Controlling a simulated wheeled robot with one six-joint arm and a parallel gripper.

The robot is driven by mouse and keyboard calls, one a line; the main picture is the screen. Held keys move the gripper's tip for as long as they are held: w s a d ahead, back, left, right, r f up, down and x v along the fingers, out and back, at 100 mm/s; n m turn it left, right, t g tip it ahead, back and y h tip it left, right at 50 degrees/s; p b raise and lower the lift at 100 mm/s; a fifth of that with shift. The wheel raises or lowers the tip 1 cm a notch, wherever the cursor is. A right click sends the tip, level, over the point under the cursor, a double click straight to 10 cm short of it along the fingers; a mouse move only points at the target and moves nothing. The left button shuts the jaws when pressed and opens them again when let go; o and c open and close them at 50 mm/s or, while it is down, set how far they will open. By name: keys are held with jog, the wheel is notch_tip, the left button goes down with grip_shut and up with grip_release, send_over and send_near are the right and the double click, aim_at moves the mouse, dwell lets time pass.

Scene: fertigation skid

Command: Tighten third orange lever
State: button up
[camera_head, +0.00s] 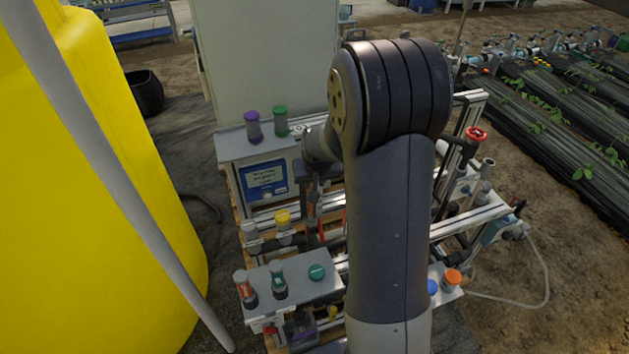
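In the head view my arm fills the middle of the picture and hides much of the skid. My gripper (314,212) points down over the middle of the skid, to the left of my upper arm. It is small and dark, and its finger gap cannot be made out. A narrow red-orange piece (321,231), possibly a lever, shows just below and right of the gripper. I cannot tell whether they touch. Another thin red piece shows beside my arm. No clear row of orange levers can be seen, so I cannot tell which is the third.
A front shelf (305,291) holds capped bottles. A red handwheel (476,134) is at right. A yellow tank (100,180) stands left.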

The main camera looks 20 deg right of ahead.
jog(key=shift+o, duration=0.9)
jog(key=v, duration=1)
jog(key=shift+r, duration=0.4)
jog(key=shift+s, duration=0.1)
jog(key=x, duration=1)
jog(key=shift+f, duration=0.4)
jog(key=shift+d, duration=0.1)
jog(key=shift+a, duration=0.35)
jog(key=shift+d, duration=0.15)
